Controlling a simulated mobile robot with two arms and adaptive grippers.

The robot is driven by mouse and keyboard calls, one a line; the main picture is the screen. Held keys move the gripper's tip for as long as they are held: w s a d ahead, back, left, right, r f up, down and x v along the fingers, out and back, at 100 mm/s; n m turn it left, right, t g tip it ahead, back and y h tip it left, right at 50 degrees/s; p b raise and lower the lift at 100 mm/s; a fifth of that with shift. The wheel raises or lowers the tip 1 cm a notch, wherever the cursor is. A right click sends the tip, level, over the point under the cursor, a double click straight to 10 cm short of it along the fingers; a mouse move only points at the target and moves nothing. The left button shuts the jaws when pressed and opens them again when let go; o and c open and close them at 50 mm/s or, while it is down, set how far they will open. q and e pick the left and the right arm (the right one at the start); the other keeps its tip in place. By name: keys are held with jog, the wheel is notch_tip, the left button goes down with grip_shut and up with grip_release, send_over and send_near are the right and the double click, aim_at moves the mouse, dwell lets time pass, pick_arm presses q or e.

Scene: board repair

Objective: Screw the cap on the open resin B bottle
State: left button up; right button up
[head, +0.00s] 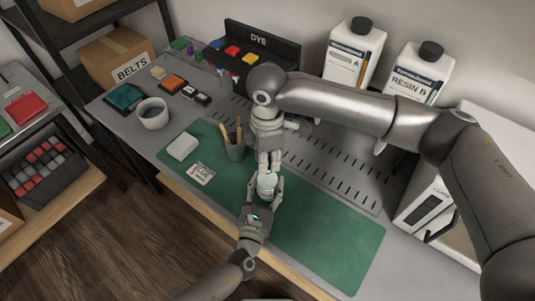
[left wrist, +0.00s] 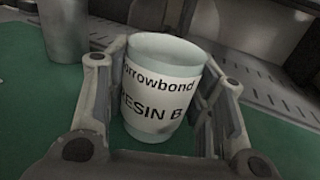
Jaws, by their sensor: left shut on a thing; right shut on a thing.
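The open resin B bottle is a small white jar (left wrist: 158,85) with a "RESIN B" label; its rim is bare in the left wrist view. In the head view the small bottle (head: 267,184) stands over the green mat. My left gripper (head: 265,192) is shut around its sides, with a finger on each side in the left wrist view (left wrist: 160,105). My right gripper (head: 269,168) comes from above and points down just over the bottle. Its fingers are closed together on the cap, which is hidden between them; I cannot tell whether it touches the rim.
A pencil cup (head: 234,150) stands close left of the grippers. A white block (head: 183,146) and a small card (head: 201,173) lie on the green mat (head: 325,240). Large capped bottles, resin A (head: 345,62) and resin B (head: 412,85), stand behind. The mat's right part is clear.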

jog(key=shift+f, duration=0.55)
dwell(0.4)
jog(key=m, duration=0.4)
jog(key=shift+m, duration=0.4)
jog(key=m, duration=1.5)
jog(key=shift+a, duration=0.1)
jog(key=m, duration=1.2)
jog(key=shift+m, duration=0.3)
jog(key=m, duration=0.4)
jog(key=shift+m, duration=0.3)
jog(key=m, duration=0.5)
